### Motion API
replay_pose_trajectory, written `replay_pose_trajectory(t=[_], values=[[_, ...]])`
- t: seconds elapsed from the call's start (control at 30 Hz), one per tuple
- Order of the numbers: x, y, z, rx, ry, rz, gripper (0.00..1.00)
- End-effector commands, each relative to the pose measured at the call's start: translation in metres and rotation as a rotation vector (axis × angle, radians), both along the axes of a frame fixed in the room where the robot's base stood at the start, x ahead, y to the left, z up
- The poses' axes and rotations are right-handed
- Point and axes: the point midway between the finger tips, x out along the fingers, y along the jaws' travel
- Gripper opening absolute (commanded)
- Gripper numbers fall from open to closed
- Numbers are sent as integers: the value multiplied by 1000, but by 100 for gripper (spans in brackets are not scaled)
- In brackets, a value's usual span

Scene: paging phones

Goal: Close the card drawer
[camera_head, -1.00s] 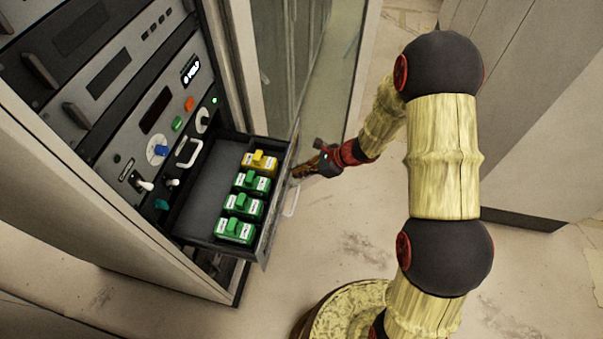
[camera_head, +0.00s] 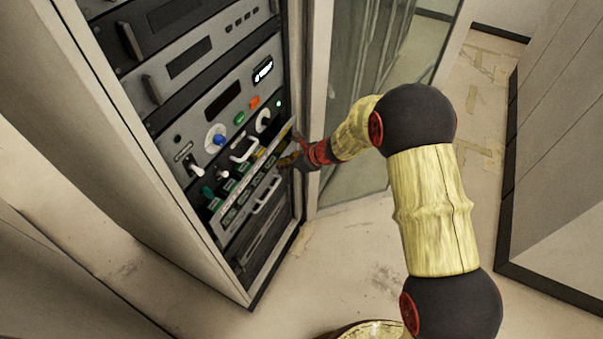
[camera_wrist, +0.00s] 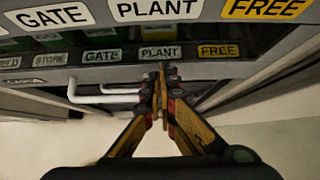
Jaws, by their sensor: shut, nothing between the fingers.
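The card drawer (camera_head: 240,212) sits low in the rack, with only a narrow gap showing behind its front in the head view. A white bar handle (camera_wrist: 105,94) is on the front, left of my fingers. My gripper (camera_head: 288,161) is shut and empty at the right part of the drawer front. In the wrist view my fingertips (camera_wrist: 161,80) are at the front below the PLANT label; contact is hard to tell.
The rack panel (camera_head: 225,115) above has knobs, switches and a white handle (camera_head: 243,150). A glass-paned door or panel (camera_head: 385,75) stands to the right of the rack. The floor (camera_head: 345,245) in front is clear.

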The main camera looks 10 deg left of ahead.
Motion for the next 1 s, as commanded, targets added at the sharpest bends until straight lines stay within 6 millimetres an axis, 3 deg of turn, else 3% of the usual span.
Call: replay_pose_trajectory(t=[0.1, 0.33, 1.0], values=[[7, 20, 0, 0, -1, 3, 0], [15, 40, 0, 0, -1, 1, 0], [19, 43, 2, 2, -2, 0, 0]])
